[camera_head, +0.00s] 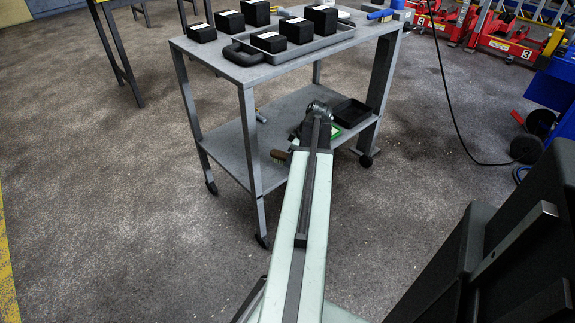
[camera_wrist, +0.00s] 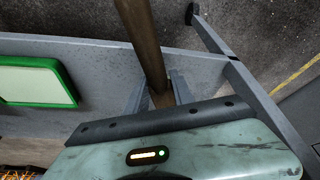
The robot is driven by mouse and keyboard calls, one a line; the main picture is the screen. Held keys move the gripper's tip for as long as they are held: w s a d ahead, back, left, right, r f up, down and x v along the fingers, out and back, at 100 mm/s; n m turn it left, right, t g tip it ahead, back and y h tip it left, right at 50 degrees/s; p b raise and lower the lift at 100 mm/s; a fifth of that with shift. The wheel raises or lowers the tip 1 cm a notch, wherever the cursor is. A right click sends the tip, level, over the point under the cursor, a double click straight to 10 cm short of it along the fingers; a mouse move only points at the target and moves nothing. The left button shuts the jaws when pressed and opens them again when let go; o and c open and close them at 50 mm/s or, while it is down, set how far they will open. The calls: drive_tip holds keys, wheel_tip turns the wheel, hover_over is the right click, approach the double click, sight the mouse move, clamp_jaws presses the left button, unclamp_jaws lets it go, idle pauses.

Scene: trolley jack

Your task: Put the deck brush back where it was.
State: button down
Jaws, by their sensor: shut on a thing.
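In the wrist view a brown wooden handle (camera_wrist: 143,40), which I take as the deck brush's, runs down from the top edge between my gripper's fingers (camera_wrist: 159,85). My gripper is shut on it. The handle's upper part is out of frame, and its lower end is hidden by my gripper. In the head view my gripper is hidden behind my arm's end, over the lower shelf of a grey trolley (camera_head: 220,127). A small brown piece (camera_head: 279,154) shows left of my arm at the shelf's front edge; I cannot tell if it belongs to the brush.
A green-framed pale object (camera_wrist: 35,80) lies on the shelf, beside a black tray (camera_head: 351,112) in the head view. Black boxes (camera_head: 268,41) stand on the trolley's top. Red jacks (camera_head: 505,35) stand at the back right, near a black cable.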

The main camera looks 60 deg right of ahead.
drive_tip(key=shift+w+d+f, duration=0.1)
drive_tip(key=shift+w+d, duration=0.1)
drive_tip(key=shift+w, duration=0.35)
drive_tip(key=shift+w+d+f, duration=0.1)
drive_tip(key=shift+w+d, duration=0.05)
drive_tip(key=shift+w, duration=0.4)
wheel_tip(320, 180, down, 4)
drive_tip(key=b, duration=0.4)
drive_tip(key=shift+r, duration=0.35)
drive_tip(key=shift+f, duration=0.25)
drive_tip(key=c, duration=1.1)
unclamp_jaws()
drive_tip(key=shift+r, duration=0.1)
